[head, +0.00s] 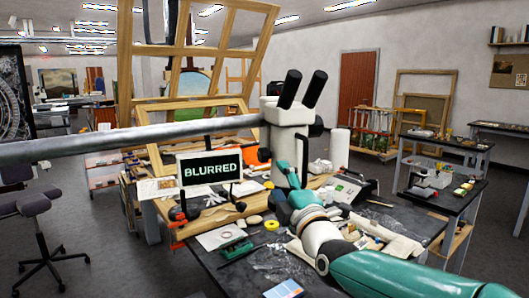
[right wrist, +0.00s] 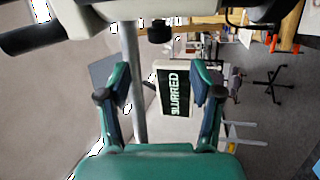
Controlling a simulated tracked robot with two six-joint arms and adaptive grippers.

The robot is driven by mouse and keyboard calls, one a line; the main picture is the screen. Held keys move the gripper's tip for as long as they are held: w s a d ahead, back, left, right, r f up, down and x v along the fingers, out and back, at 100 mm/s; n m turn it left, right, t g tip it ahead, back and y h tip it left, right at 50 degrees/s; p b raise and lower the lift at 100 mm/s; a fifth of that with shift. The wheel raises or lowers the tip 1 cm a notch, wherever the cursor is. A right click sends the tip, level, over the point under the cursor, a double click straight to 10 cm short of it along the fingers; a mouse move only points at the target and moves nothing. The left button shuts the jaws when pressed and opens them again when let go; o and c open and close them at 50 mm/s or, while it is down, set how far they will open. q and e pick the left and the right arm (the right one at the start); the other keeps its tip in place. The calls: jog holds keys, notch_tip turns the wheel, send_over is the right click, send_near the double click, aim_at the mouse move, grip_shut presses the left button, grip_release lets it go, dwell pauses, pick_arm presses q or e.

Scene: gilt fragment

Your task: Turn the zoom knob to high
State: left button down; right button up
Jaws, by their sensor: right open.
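The white microscope (head: 290,117) with black eyepieces hangs on a grey boom. A black knob (head: 316,126) shows on the right side of its head. In the right wrist view a black knob (right wrist: 160,33) sits under the white body (right wrist: 98,18), above the gap between my fingers in the picture. I cannot tell if these are the same knob. A small screen (head: 210,168) reads BLURRED; it also shows in the right wrist view (right wrist: 174,88). My right gripper (head: 286,175) is below the microscope head, open and empty, apart from the knob (right wrist: 160,80). My left gripper is not in view.
The grey boom (head: 150,133) crosses from the left at head height. The workbench (head: 390,218) below is crowded with tools, papers and a green block (head: 235,249). Wooden frames (head: 195,60) stand behind. Open floor (head: 95,250) lies at the left.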

aim_at(265, 159)
jog(key=p+x, duration=0.4)
jog(key=x, duration=0.5)
jog(key=shift+w+r+p, duration=0.15)
jog(key=shift+w+p, duration=0.2)
jog(key=shift+p, duration=0.05)
jog(key=shift+w+a+p, duration=0.3)
jog(key=shift+w, duration=0.4)
